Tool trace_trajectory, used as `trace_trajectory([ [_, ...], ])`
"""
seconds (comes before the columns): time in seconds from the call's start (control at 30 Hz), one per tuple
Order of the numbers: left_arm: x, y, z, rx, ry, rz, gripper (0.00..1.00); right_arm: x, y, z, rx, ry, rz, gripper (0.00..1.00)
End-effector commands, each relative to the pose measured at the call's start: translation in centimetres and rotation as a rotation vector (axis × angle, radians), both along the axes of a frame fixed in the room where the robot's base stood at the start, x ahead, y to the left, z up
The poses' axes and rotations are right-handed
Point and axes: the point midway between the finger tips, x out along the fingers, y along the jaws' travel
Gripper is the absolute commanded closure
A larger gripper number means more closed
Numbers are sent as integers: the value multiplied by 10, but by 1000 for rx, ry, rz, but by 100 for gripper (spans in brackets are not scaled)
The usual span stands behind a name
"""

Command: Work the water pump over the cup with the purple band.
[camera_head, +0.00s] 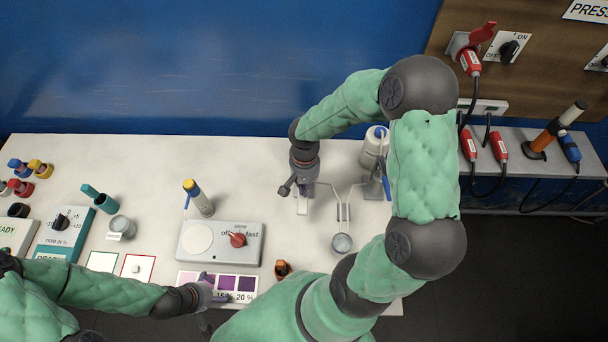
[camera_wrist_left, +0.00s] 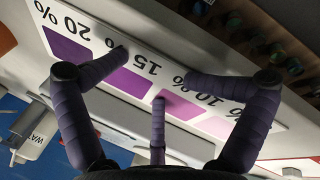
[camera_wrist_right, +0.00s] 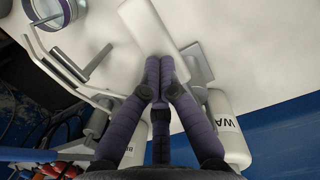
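The cup with the purple band (camera_wrist_right: 50,14) stands at the top left of the right wrist view. In the head view, a small round cup (camera_head: 342,243) stands below the thin metal stand; its band cannot be made out there. A white flat pump lever (camera_wrist_right: 148,24) lies beyond my right fingertips. My right gripper (camera_head: 302,190) is shut, fingers together over it; contact is unclear. My left gripper (camera_head: 216,297) is open and empty above the purple colour card.
The colour card (camera_head: 222,285) lies at the table's front edge. A stirrer (camera_head: 220,243) with a red knob is behind it. Red plugs and cables are at right.

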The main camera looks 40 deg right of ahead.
Motion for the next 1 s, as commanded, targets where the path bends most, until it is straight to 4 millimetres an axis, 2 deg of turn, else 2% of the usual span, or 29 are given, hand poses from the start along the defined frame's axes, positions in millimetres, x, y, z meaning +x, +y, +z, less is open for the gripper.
trace_trajectory([
  [0.17,-1,0,9,1,7,9,60,3,-2,15,-1,-4,-1,100],
  [0.4,-4,0,32,0,14,9,60,8,-5,47,-1,-4,0,100],
  [0.5,-3,0,38,0,11,8,60,10,-5,55,-1,-4,0,100],
  [1.0,-2,0,37,0,6,5,60,9,-5,54,-1,-2,0,100],
])
